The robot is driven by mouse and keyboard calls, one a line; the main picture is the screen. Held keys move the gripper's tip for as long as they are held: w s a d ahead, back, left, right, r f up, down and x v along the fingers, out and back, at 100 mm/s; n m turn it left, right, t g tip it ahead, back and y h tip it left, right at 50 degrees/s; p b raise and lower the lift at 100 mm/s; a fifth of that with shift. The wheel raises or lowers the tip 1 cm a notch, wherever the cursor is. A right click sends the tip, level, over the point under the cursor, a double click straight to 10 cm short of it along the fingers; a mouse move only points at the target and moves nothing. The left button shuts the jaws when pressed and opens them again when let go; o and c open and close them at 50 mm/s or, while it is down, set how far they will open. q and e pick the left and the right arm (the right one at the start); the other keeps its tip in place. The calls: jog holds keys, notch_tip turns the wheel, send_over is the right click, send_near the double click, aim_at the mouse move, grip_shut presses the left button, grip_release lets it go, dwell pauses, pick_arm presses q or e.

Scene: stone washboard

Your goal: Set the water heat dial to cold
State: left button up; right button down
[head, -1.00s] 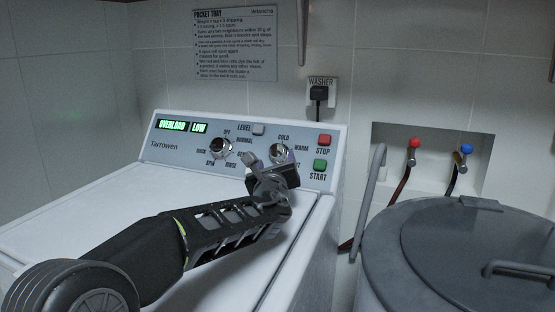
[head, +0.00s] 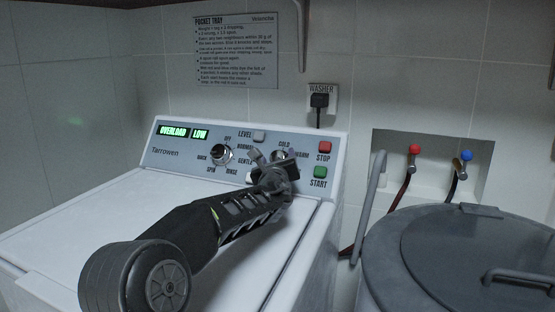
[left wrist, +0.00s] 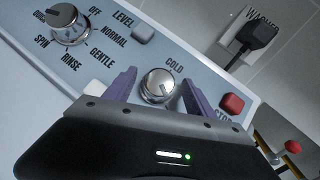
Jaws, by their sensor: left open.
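The water heat dial (left wrist: 160,86) is a round chrome knob under the word COLD in the left wrist view. In the head view the dial (head: 279,156) is partly hidden behind my left gripper (head: 277,165). In the left wrist view the gripper's two purple fingers (left wrist: 158,94) are open, one on each side of the dial. I cannot tell whether they touch it. The WARM label shows in the head view; the lower label is hidden. The dial's pointer direction is unclear. My right gripper is not in view.
The cycle dial (head: 222,155) is to the left on the same panel. The red STOP button (head: 324,147) and green START button (head: 320,172) are to the right. The LEVEL button (head: 260,135) is above. A grey lidded bin (head: 385,262) stands right of the washer.

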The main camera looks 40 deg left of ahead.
pick_arm(q)
jog(key=shift+c, duration=0.4)
jog(key=c, duration=1.3)
jog(key=shift+d, duration=0.1)
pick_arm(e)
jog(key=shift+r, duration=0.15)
